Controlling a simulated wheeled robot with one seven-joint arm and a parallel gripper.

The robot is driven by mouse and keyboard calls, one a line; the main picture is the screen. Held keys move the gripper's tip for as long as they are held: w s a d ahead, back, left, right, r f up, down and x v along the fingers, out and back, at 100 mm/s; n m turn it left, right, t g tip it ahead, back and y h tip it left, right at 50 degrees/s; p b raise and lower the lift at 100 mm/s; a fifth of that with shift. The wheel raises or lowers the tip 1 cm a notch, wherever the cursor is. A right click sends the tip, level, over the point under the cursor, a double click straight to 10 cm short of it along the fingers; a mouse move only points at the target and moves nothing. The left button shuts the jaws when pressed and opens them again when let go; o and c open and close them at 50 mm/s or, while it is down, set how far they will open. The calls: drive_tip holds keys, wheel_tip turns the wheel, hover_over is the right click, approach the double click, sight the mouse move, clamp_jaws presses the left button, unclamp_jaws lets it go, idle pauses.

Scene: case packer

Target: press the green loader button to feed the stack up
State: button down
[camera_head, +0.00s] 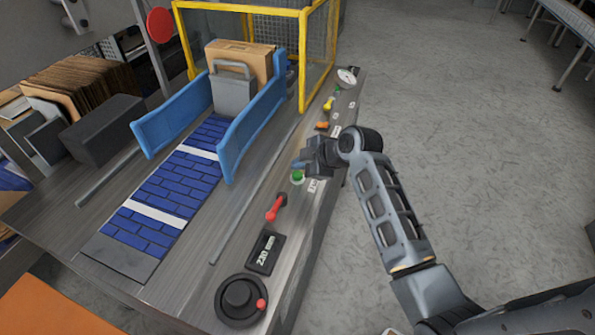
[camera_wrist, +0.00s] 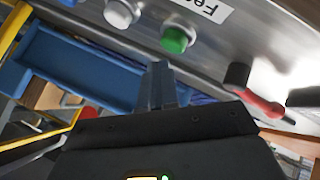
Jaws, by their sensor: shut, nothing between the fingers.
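The green button (camera_head: 297,177) sits on the metal control panel along the right side of the machine. It also shows in the wrist view (camera_wrist: 176,39), below a white label that begins "Fee" (camera_wrist: 203,9). My gripper (camera_head: 304,160) is just above and beyond the button in the head view, partly covering the panel there. In the wrist view my shut, empty fingers (camera_wrist: 160,75) point toward the panel, with their tips below and a little left of the green button, apart from it in the picture. A stack of flat cardboard (camera_head: 85,85) stands at the left.
A white-grey button (camera_wrist: 120,13) is beside the green one. A red lever (camera_head: 276,208), a display (camera_head: 264,252) and a black dial (camera_head: 240,298) lie nearer along the panel. Blue guides (camera_head: 255,115) flank the conveyor. A yellow frame (camera_head: 303,60) stands behind.

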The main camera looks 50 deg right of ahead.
sight(300, 176)
wheel_tip(300, 176, up, 5)
drive_tip(key=p, duration=0.4)
idle(0.4)
drive_tip(key=shift+f, duration=0.1)
idle(0.7)
